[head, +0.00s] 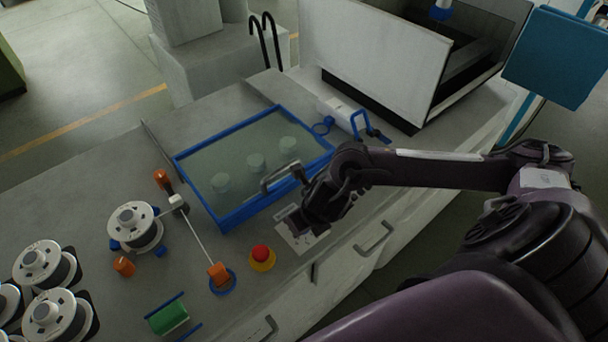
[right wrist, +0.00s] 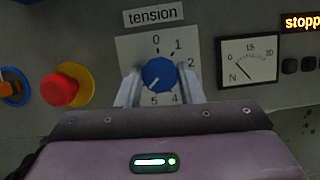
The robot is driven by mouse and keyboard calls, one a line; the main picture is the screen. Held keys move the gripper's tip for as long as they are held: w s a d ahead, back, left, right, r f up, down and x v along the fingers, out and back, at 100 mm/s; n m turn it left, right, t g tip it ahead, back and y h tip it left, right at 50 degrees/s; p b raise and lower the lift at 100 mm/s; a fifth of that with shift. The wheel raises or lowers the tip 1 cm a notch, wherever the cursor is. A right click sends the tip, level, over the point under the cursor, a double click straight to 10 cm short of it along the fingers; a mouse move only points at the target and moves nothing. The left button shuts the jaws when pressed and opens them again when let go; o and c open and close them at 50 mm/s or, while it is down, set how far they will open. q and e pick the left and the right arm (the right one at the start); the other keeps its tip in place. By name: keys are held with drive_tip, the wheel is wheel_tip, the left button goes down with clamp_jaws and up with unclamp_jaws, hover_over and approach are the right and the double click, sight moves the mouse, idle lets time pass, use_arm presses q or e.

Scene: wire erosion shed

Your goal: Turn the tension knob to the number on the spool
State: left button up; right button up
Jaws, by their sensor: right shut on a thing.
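The blue tension knob (right wrist: 159,73) sits under a "tension" label on a pale dial plate (right wrist: 126,48) in the right wrist view. My right gripper (right wrist: 160,88) is shut on it, one finger on each side. The knob's white mark points to the lower left. I read 0, 1, 2, 4 and 5 around it; the gripper covers part of the dial. In the head view my right gripper (head: 300,208) is at the bench's front edge. A white spool (head: 136,226) is mounted on the bench at left; I cannot read a number on it. My left gripper is out of view.
A red stop button (right wrist: 60,88) is left of the dial, and a meter (right wrist: 248,60) with its needle low is right. A blue-rimmed tank (head: 225,215) lies behind my right gripper. More spools (head: 42,262) stand at the far left.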

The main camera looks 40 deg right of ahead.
drive_tip(key=shift+r+m+h+p, duration=0.1)
drive_tip(key=shift+m+h+p, duration=0.3)
drive_tip(key=shift+m+p, duration=0.6)
drive_tip(key=shift+m, duration=0.3)
drive_tip(key=o, duration=1)
drive_tip(key=p+v, duration=0.1)
drive_tip(key=v, duration=0.6)
drive_tip(key=shift+r, duration=0.3)
drive_tip(key=shift+s+a, duration=0.1)
drive_tip(key=shift+s, duration=0.1)
